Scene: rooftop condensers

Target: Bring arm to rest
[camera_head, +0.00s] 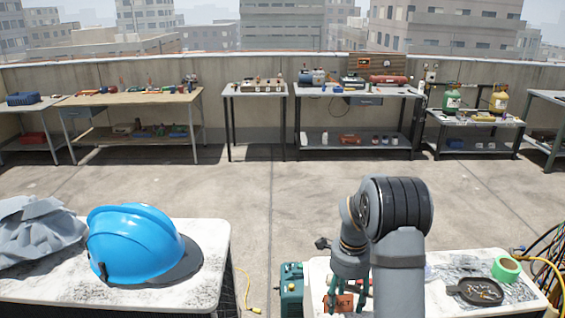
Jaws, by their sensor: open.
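My arm rises from the bottom edge, right of centre, and bends over at a dark ribbed joint. My gripper (346,300) hangs down from it, pointing at a white worktop (425,310) at the lower right. Its two fingers are apart, one on each side. An orange-red item with lettering (340,304) shows between and behind the fingers. I cannot tell how far above it the fingertips are. Nothing is visibly held. The arm covers part of the worktop.
A blue hard hat (135,245) and grey cloth (38,235) lie on the left condenser top (215,240). Tool benches (130,97) line the far wall; the floor between is clear.

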